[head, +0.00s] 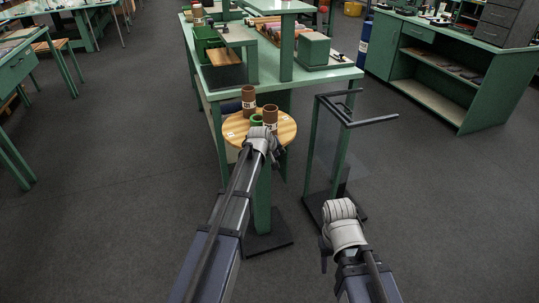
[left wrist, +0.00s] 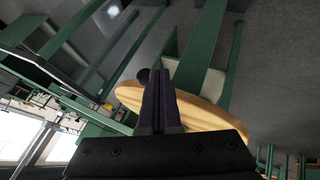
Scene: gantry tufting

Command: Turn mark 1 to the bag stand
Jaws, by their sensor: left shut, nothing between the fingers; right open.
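A round wooden turntable (head: 287,130) stands on a green post. Two brown cylinders with white labels, one at the back (head: 248,97) and one at the front (head: 270,115), and a small green ring (head: 256,121) stand on it. Marks on its top are too small to read. The bag stand (head: 338,150), a green frame with dark arms and a clear bag, is right of it. My left gripper (head: 264,134) is shut at the near rim; the left wrist view shows its fingers (left wrist: 158,85) before the disc (left wrist: 205,109), beside a dark round knob (left wrist: 143,74). Contact is unclear. My right gripper (head: 341,214) is open, in front of the stand.
A green workbench (head: 345,72) with bins and boxes stands behind the turntable. A green cabinet (head: 430,60) is at the back right, and other tables (head: 20,65) are at the left. The dark floor (head: 110,200) is clear on both sides.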

